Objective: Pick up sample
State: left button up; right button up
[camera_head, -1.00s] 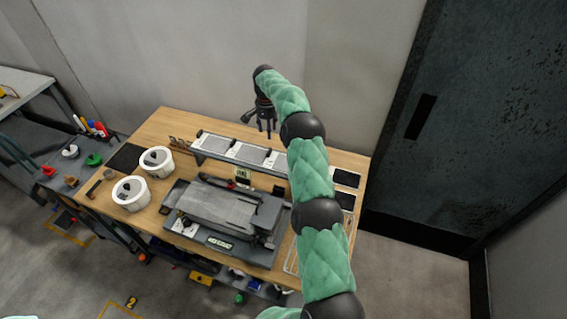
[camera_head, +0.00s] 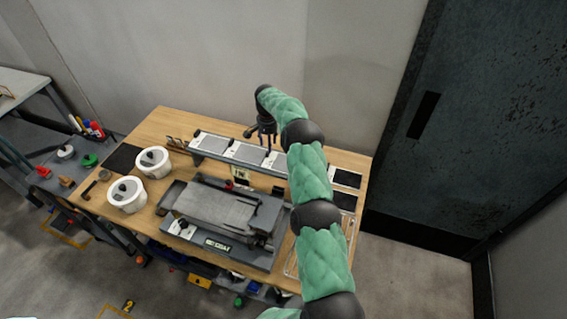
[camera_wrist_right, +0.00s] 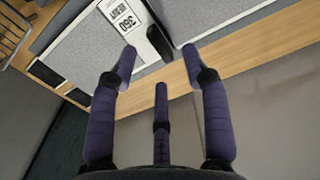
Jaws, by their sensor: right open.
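Several flat grey samples with white label strips lie in a row on a long rack (camera_head: 210,156) at the back of the table. One grey sample (camera_head: 248,154) is in the middle of the row, and another (camera_head: 210,143) is to its left. My right gripper (camera_head: 267,143) is open and empty above the back edge of the rack, near the middle sample. In the right wrist view, its dark purple fingers (camera_wrist_right: 160,60) are spread below a grey sample (camera_wrist_right: 90,50) with a white label reading 360 (camera_wrist_right: 122,18). No contact with it is visible.
A grey machine (camera_head: 225,210) stands at the table's front middle. Two white tubs (camera_head: 127,196) (camera_head: 152,162) stand at the left. Dark pads (camera_head: 343,201) lie at the right. The wall is close behind the rack.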

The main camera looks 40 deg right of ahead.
notch_tip(320, 180, down, 4)
jog(key=shift+s+r, duration=0.1)
jog(key=shift+c, duration=0.3)
grip_shut()
jog(key=shift+r, duration=0.1)
